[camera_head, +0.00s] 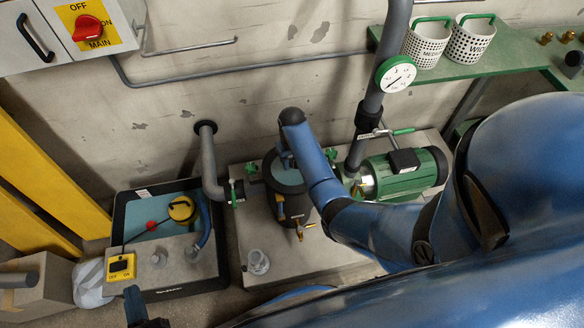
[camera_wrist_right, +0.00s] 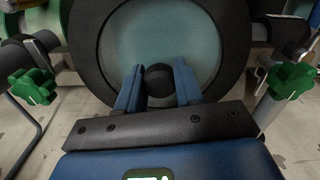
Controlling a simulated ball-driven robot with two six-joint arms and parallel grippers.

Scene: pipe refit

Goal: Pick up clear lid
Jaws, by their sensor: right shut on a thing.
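The clear lid (camera_head: 290,179) sits on the dark cylindrical housing (camera_head: 296,208) in the middle of the head view, partly hidden by my right arm. In the right wrist view the lid (camera_wrist_right: 207,40) is a round, bluish see-through disc in a thick black ring. My right gripper (camera_wrist_right: 159,82) has its two blue fingers shut on the black knob (camera_wrist_right: 158,72) at the lid's centre. I cannot tell whether the lid is raised off the housing. Only a part of my left gripper (camera_head: 143,308) shows at the bottom left edge, and its jaw opening is unclear.
A green pump motor (camera_head: 405,176) stands right of the housing, and green valve handles (camera_wrist_right: 33,86) flank it. A black tray (camera_head: 124,212) lies left, with a yellow switch box (camera_head: 121,267) near it. A gauge (camera_head: 396,74) on a pipe stands behind. A clear cup (camera_head: 258,262) stands in front.

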